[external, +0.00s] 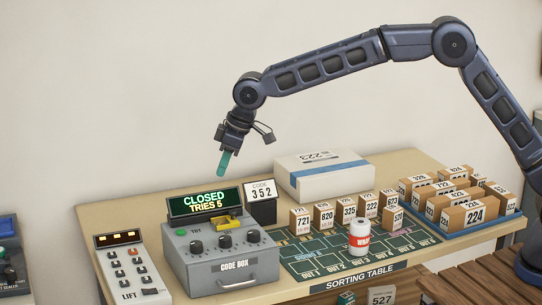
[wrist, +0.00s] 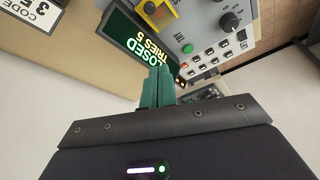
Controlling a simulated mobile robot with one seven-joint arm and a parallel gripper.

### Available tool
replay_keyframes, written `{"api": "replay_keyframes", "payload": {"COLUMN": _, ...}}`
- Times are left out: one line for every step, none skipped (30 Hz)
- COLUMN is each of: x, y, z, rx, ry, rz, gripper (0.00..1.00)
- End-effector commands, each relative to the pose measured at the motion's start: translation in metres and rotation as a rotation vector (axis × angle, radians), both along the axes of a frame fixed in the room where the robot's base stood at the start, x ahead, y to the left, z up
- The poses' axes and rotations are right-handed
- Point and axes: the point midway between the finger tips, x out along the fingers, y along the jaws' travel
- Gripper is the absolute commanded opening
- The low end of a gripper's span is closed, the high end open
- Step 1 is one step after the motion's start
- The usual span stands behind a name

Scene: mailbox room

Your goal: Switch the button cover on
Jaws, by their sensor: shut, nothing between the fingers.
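The yellow button cover (external: 226,222) sits on top of the grey code box (external: 220,277), in front of the display sign. It also shows at the top edge of the wrist view (wrist: 158,12), partly cut off. I cannot tell whether it is raised or lowered. My gripper (external: 224,166) has green fingertips, shut and empty, pointing down. It hangs in the air above and behind the code box, apart from it. In the wrist view the shut fingertips (wrist: 157,88) lie in front of the sign.
The display sign (external: 205,201) reads CLOSED, TRIES 5. A LIFT panel (external: 131,268) stands left of the box. A white parcel (external: 322,174) and small numbered boxes (external: 302,221) stand to the right. Air above the code box is free.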

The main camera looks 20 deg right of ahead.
Motion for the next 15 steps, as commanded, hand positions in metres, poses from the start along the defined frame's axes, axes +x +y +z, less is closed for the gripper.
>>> {"api": "replay_keyframes", "payload": {"x": 0.000, "y": 0.000, "z": 0.000, "rx": 0.001, "ry": 0.000, "rz": 0.000, "gripper": 0.00}}
{"api": "replay_keyframes", "payload": {"x": 0.000, "y": 0.000, "z": 0.000, "rx": 0.001, "ry": 0.000, "rz": 0.000, "gripper": 0.00}}
{"api": "replay_keyframes", "payload": {"x": 0.000, "y": 0.000, "z": 0.000, "rx": 0.001, "ry": 0.000, "rz": 0.000, "gripper": 0.00}}
{"api": "replay_keyframes", "payload": {"x": 0.000, "y": 0.000, "z": 0.000, "rx": 0.000, "ry": 0.000, "rz": 0.000, "gripper": 0.00}}
{"api": "replay_keyframes", "payload": {"x": 0.000, "y": 0.000, "z": 0.000, "rx": 0.000, "ry": 0.000, "rz": 0.000, "gripper": 0.00}}
{"api": "replay_keyframes", "payload": {"x": 0.000, "y": 0.000, "z": 0.000, "rx": 0.000, "ry": 0.000, "rz": 0.000, "gripper": 0.00}}
{"api": "replay_keyframes", "payload": {"x": 0.000, "y": 0.000, "z": 0.000, "rx": 0.000, "ry": 0.000, "rz": 0.000, "gripper": 0.00}}
{"api": "replay_keyframes", "payload": {"x": 0.000, "y": 0.000, "z": 0.000, "rx": 0.000, "ry": 0.000, "rz": 0.000, "gripper": 0.00}}
{"api": "replay_keyframes", "payload": {"x": 0.000, "y": 0.000, "z": 0.000, "rx": 0.000, "ry": 0.000, "rz": 0.000, "gripper": 0.00}}
{"api": "replay_keyframes", "payload": {"x": 0.001, "y": 0.000, "z": -0.001, "rx": 0.000, "ry": 0.000, "rz": 0.000, "gripper": 0.00}}
{"api": "replay_keyframes", "payload": {"x": 0.001, "y": 0.001, "z": -0.002, "rx": 0.000, "ry": 0.000, "rz": 0.000, "gripper": 0.00}}
{"api": "replay_keyframes", "payload": {"x": 0.001, "y": 0.001, "z": -0.005, "rx": 0.000, "ry": 0.000, "rz": 0.000, "gripper": 0.00}}
{"api": "replay_keyframes", "payload": {"x": 0.001, "y": 0.002, "z": -0.007, "rx": 0.000, "ry": 0.000, "rz": 0.000, "gripper": 0.00}}
{"api": "replay_keyframes", "payload": {"x": 0.002, "y": 0.003, "z": -0.010, "rx": 0.000, "ry": 0.000, "rz": 0.000, "gripper": 0.00}}
{"api": "replay_keyframes", "payload": {"x": 0.003, "y": 0.005, "z": -0.015, "rx": -0.001, "ry": 0.000, "rz": 0.000, "gripper": 0.00}}
